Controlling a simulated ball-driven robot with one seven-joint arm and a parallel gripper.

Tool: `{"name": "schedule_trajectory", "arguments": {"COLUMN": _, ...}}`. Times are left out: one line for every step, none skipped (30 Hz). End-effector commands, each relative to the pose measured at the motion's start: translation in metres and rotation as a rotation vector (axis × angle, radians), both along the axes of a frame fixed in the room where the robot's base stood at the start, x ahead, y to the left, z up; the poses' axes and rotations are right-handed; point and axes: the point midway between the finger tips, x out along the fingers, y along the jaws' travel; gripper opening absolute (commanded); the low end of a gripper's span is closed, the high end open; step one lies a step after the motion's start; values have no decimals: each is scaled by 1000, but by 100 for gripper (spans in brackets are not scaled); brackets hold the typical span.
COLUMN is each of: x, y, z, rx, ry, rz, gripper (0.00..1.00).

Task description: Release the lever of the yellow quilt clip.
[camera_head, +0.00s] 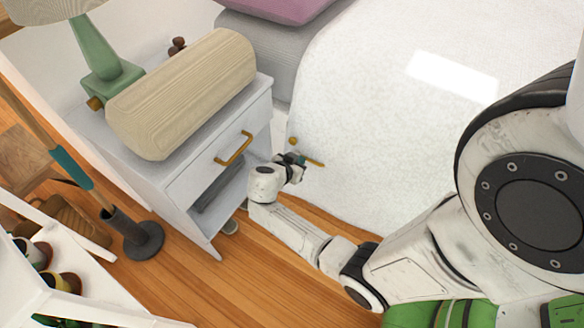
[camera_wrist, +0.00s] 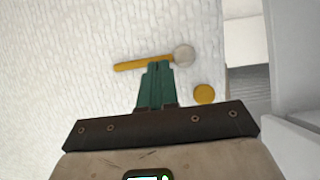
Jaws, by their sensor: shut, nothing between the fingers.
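The yellow quilt clip lies against the side of the white quilt (camera_head: 400,120). In the wrist view its lever (camera_wrist: 135,65) is a yellow bar, nearly level, with a pale round knob (camera_wrist: 184,55) at its right end. A yellow disc (camera_wrist: 204,94) sits below and right of the knob. In the head view a yellow bar (camera_head: 315,163) and a yellow dot (camera_head: 292,142) show beside my gripper (camera_head: 300,161). My gripper's green fingers (camera_wrist: 158,66) are shut and empty. Their tips overlap the bar's lower edge, left of the knob; I cannot tell whether they touch it.
A white nightstand (camera_head: 190,190) with a yellow drawer handle (camera_head: 234,148) stands left of my gripper. A beige ribbed bolster (camera_head: 185,90) and a green lamp (camera_head: 100,55) are on top. A dark stand (camera_head: 135,235) is on the wood floor. The bed edge is close.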

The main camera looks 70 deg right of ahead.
Motion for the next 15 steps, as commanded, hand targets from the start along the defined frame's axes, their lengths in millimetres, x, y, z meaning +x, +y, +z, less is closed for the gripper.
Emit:
{"name": "schedule_trajectory", "arguments": {"x": -1, "y": -5, "z": -4, "rx": 0, "ry": 1, "rz": -1, "gripper": 0}}
{"name": "schedule_trajectory", "arguments": {"x": -1, "y": -6, "z": -5, "rx": 0, "ry": 1, "rz": -1, "gripper": 0}}
{"name": "schedule_trajectory", "arguments": {"x": -2, "y": -8, "z": -6, "rx": 0, "ry": 1, "rz": -1, "gripper": 0}}
{"name": "schedule_trajectory", "arguments": {"x": -2, "y": -9, "z": -7, "rx": 0, "ry": 1, "rz": -1, "gripper": 0}}
{"name": "schedule_trajectory", "arguments": {"x": -3, "y": -10, "z": -7, "rx": 0, "ry": 1, "rz": -1, "gripper": 0}}
{"name": "schedule_trajectory", "arguments": {"x": -3, "y": -11, "z": -8, "rx": 0, "ry": 0, "rz": 0, "gripper": 0}}
{"name": "schedule_trajectory", "arguments": {"x": -3, "y": -11, "z": -8, "rx": 0, "ry": 0, "rz": 0, "gripper": 0}}
{"name": "schedule_trajectory", "arguments": {"x": -3, "y": -12, "z": -8, "rx": 0, "ry": 0, "rz": 0, "gripper": 0}}
{"name": "schedule_trajectory", "arguments": {"x": -3, "y": -12, "z": -8, "rx": 0, "ry": 1, "rz": 1, "gripper": 0}}
{"name": "schedule_trajectory", "arguments": {"x": -3, "y": -12, "z": -8, "rx": 0, "ry": 0, "rz": 1, "gripper": 0}}
{"name": "schedule_trajectory", "arguments": {"x": -3, "y": -12, "z": -8, "rx": 0, "ry": 0, "rz": 1, "gripper": 0}}
{"name": "schedule_trajectory", "arguments": {"x": -3, "y": -12, "z": -8, "rx": 0, "ry": 0, "rz": 1, "gripper": 0}}
{"name": "schedule_trajectory", "arguments": {"x": -3, "y": -12, "z": -8, "rx": 0, "ry": 0, "rz": 1, "gripper": 0}}
{"name": "schedule_trajectory", "arguments": {"x": -3, "y": -12, "z": -8, "rx": 0, "ry": 1, "rz": 1, "gripper": 0}}
{"name": "schedule_trajectory", "arguments": {"x": -3, "y": -12, "z": -8, "rx": 0, "ry": 0, "rz": 1, "gripper": 0}}
